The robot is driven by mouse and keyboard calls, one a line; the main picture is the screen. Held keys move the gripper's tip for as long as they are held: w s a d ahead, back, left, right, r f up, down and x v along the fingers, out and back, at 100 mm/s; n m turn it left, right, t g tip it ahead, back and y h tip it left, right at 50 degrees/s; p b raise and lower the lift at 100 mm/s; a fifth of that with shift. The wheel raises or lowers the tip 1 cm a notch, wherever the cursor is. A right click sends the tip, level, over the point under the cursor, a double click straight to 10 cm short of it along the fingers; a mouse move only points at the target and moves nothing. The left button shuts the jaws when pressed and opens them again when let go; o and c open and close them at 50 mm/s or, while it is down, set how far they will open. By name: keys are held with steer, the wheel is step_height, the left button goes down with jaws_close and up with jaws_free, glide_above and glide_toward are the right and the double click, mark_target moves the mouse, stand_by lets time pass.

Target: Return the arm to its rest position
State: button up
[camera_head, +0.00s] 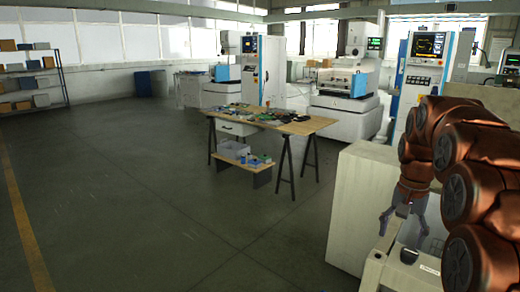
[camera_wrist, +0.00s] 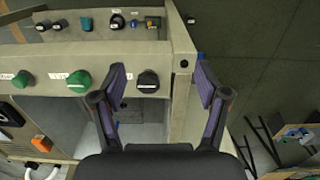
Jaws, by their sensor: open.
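My arm (camera_head: 470,160) is a copper-coloured jointed arm at the right of the head view, bent over so that its end hangs down. My gripper (camera_head: 402,230) points downward above a pale machine cabinet. In the wrist view my gripper (camera_wrist: 163,85) shows two dark fingers spread apart with nothing between them. Beyond the fingers are a black knob (camera_wrist: 148,80) and a green knob (camera_wrist: 79,81) on the pale panel. The gripper appears apart from them.
A pale cabinet (camera_head: 350,205) stands close beside my gripper. A wooden workbench (camera_head: 300,126) with small items stands mid-room. Machines (camera_head: 345,115) line the back, and a shelf (camera_head: 62,75) with boxes is at the left. The floor (camera_head: 130,180) at left is clear.

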steer(key=s+a+r+n+p, duration=0.1)
steer(key=s+a+n+p, duration=0.25)
steer(key=s+a, duration=0.9)
steer(key=s+a+f+n+p, duration=0.1)
steer(key=s+f+n, duration=0.1)
steer(key=s, duration=0.8)
steer(key=s+a+f+n+g+p, duration=0.1)
steer(key=s+a+f+n, duration=0.1)
steer(key=s, duration=0.7)
steer(key=shift+s+a+f+p, duration=0.2)
steer(key=shift+s+a+p, duration=0.05)
steer(key=shift+s+p, duration=0.15)
